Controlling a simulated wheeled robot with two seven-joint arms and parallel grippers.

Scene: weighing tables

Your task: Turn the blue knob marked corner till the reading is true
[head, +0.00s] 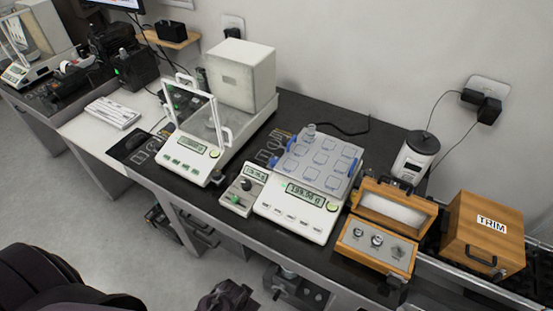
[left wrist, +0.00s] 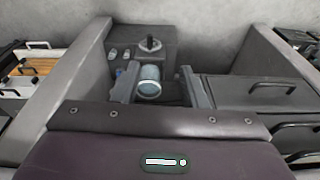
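A white scale (head: 301,213) shows a reading of about 199.98 g; its last digits are hard to read. Its grey pan (head: 345,170) has several blue-outlined squares, and a small metal weight (head: 310,131) stands at the far left corner. A small white box (head: 237,203) with its own display and a dark knob (head: 246,185) stands left of the scale. My right gripper is not in view.
An open wooden case (head: 352,258) of weights and a wooden TRIM box (head: 482,235) stand to the right. A balance with a glass shield (head: 183,158) stands left. In the left wrist view, a grey block with a black knob (left wrist: 150,43) stands ahead, between pale side panels.

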